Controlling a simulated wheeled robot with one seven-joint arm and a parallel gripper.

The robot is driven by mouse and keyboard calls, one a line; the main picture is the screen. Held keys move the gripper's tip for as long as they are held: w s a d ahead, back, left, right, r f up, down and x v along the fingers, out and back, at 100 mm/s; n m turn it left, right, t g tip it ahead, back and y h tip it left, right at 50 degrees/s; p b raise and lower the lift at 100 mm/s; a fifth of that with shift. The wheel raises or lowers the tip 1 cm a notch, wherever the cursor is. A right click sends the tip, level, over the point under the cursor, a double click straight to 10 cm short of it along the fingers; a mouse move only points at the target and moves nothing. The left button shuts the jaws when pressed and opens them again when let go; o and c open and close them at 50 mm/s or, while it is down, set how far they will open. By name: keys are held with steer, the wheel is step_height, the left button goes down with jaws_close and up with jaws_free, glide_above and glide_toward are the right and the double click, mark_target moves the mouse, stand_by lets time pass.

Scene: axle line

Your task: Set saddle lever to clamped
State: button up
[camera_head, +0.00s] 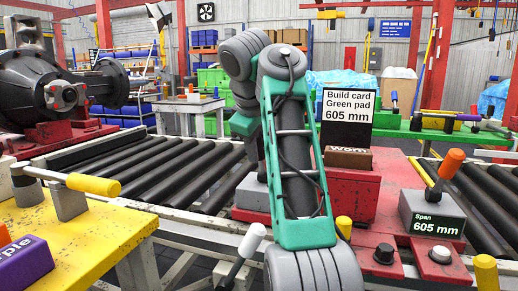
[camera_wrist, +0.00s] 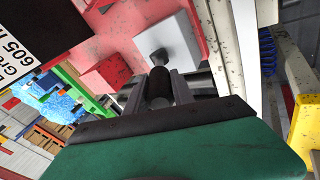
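In the wrist view, a lever with a dark cylindrical handle (camera_wrist: 160,88) rises from a pale grey block (camera_wrist: 183,42) on a red base. The two fingers of my gripper (camera_wrist: 159,92) stand on either side of this handle. I cannot tell whether they press on it. No label marks this lever as the saddle lever in either view.
The red base (camera_head: 352,195) carries the build card (camera_head: 348,106), a brown "Worn" block (camera_head: 348,158) and an orange-handled lever (camera_head: 446,171) by the "Span 605 mm" box (camera_head: 432,213). A white-handled lever (camera_head: 250,241) stands in front. A yellow table (camera_head: 70,240) is at left, with rollers (camera_head: 160,170) behind.

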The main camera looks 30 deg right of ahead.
steer(key=shift+o, duration=0.7)
steer(key=shift+w+a, duration=0.2)
steer(key=shift+a, duration=0.1)
steer(key=o, duration=0.3)
steer(key=shift+d, duration=0.1)
steer(key=shift+s, duration=0.1)
steer(key=shift+s+r, duration=0.1)
steer(key=shift+r, duration=0.25)
steer(key=p+v, duration=0.4)
steer(key=v, duration=0.3)
